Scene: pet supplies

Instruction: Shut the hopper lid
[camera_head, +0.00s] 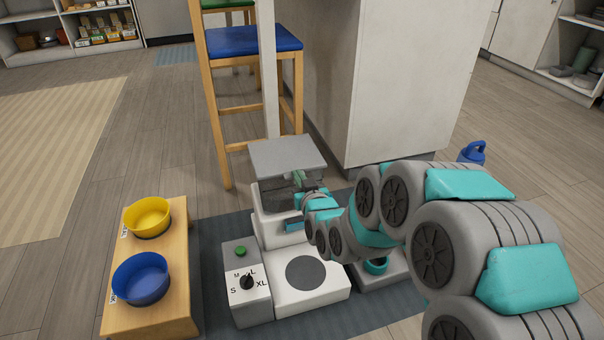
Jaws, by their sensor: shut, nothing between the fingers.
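The hopper lid (287,156) is a flat grey panel on top of the feeder's hopper. It stands raised and tilted, with a gap below its near edge. My gripper (298,178) is at the hopper's right side, just below the lid's near edge. It is shut and holds nothing. Its fingertips are small and partly hidden, so I cannot tell whether they touch the lid. My arm covers the hopper's right part.
A control box with a green button (241,251) and a size dial (247,282) stands left of the feeder. A wooden stand (178,300) holds a yellow bowl (147,217) and a blue bowl (141,278). A blue-seated stool (240,41) and a white cabinet (408,80) stand behind.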

